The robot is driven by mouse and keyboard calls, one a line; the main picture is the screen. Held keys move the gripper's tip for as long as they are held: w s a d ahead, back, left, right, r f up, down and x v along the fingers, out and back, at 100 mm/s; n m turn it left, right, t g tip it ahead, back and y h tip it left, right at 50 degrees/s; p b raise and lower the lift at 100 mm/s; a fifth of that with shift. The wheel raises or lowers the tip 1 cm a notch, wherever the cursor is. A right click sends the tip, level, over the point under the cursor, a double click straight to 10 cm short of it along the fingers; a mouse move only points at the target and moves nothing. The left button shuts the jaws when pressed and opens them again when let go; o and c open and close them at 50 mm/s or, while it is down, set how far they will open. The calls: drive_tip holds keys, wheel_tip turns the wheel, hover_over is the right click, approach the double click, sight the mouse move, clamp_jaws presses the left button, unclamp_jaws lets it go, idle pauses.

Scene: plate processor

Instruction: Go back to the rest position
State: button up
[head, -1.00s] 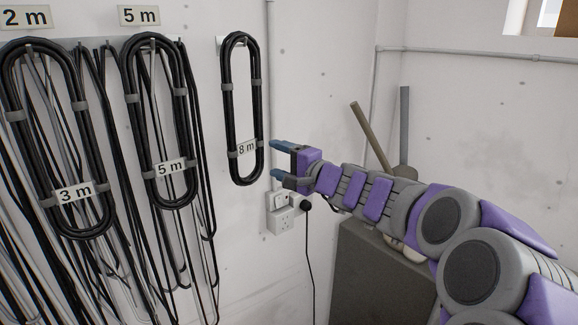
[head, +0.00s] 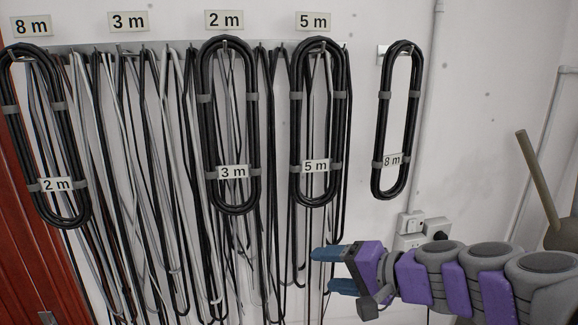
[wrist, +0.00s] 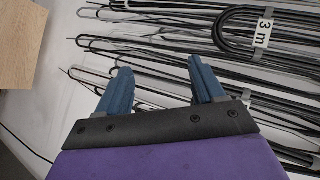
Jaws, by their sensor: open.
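My gripper (head: 328,269) is in the lower right middle of the head view, with its blue fingers pointing left. It is open and nothing is between the fingers. It is in front of the wall, below the coil tagged 5 m (head: 315,120). In the wrist view my gripper (wrist: 162,85) shows two blue fingers spread apart, with hanging cables behind them. My purple and grey arm reaches in from the right edge.
Coils tagged 2 m (head: 45,140), 3 m (head: 228,125) and 8 m (head: 392,120) hang on the wall, with many loose cables between. A socket (head: 409,241) with a plug is behind my arm. A reddish-brown panel (head: 38,260) stands at the left edge.

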drive_tip(key=s+a+f+n+g+h+b, duration=0.1)
drive_tip(key=s+a+f+n+g, duration=0.3)
drive_tip(key=s+f, duration=0.45)
drive_tip(key=s+d+f+g+h+b, duration=0.1)
drive_tip(key=s+d+f+g+h, duration=0.1)
drive_tip(key=s, duration=0.5)
drive_tip(key=s+d+f+n+g+h+b, duration=0.1)
drive_tip(key=s+d+f+g+h, duration=0.1)
drive_tip(key=s+d+f+h, duration=0.2)
drive_tip(key=s+d+f+n+g+h+b, duration=0.1)
drive_tip(key=s+d+f+g+h+b, duration=0.1)
drive_tip(key=s+f, duration=0.6)
drive_tip(key=shift+s+d+h, duration=0.4)
drive_tip(key=shift+s+d, duration=0.4)
